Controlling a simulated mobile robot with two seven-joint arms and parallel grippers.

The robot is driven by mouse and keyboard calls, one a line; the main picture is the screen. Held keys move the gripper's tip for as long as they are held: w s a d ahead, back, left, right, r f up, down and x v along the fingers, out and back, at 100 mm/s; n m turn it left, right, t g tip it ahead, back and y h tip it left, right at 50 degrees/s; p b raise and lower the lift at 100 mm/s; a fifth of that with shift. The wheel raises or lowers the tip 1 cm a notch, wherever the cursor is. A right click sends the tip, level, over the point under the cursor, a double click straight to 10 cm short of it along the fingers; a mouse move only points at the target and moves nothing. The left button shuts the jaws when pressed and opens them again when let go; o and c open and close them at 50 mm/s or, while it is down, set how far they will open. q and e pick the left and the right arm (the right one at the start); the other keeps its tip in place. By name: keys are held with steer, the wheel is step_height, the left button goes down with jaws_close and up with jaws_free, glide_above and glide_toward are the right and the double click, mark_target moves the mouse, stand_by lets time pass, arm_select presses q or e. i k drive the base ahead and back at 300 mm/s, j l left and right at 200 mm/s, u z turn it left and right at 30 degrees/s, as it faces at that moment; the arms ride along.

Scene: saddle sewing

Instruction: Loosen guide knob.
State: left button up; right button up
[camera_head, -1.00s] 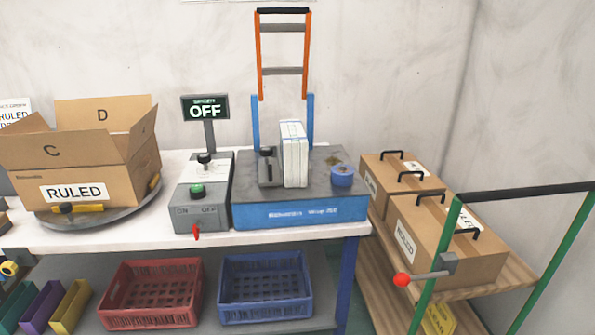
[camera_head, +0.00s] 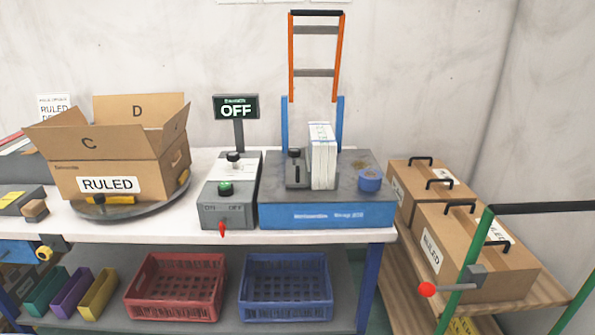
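The blue machine (camera_head: 330,214) stands on the white bench right of centre. A dark guide block with a black knob (camera_head: 294,153) sits on its grey top, left of an upright white stack of paper or booklets (camera_head: 322,157). I take this black knob to be the guide knob, but its label is too small to read. A blue round piece (camera_head: 370,180) sits at the right of the machine's top. An orange and blue frame (camera_head: 316,72) rises behind. Neither of my grippers shows in the head view.
A control box (camera_head: 228,205) with a green button, black knob and red lever stands left of the machine; its display (camera_head: 236,107) reads OFF. An open RULED carton (camera_head: 120,165) rests on a turntable. Red (camera_head: 175,287) and blue (camera_head: 286,287) crates lie below. A green-framed cart (camera_head: 447,290) with boxes stands right.

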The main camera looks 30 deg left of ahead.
mark_target(293, 152)
steer(key=i+j, duration=0.2)
steer(key=i+j+u, duration=0.1)
steer(key=i+u, duration=0.4)
steer(key=i, duration=0.15)
steer(key=j, duration=0.1)
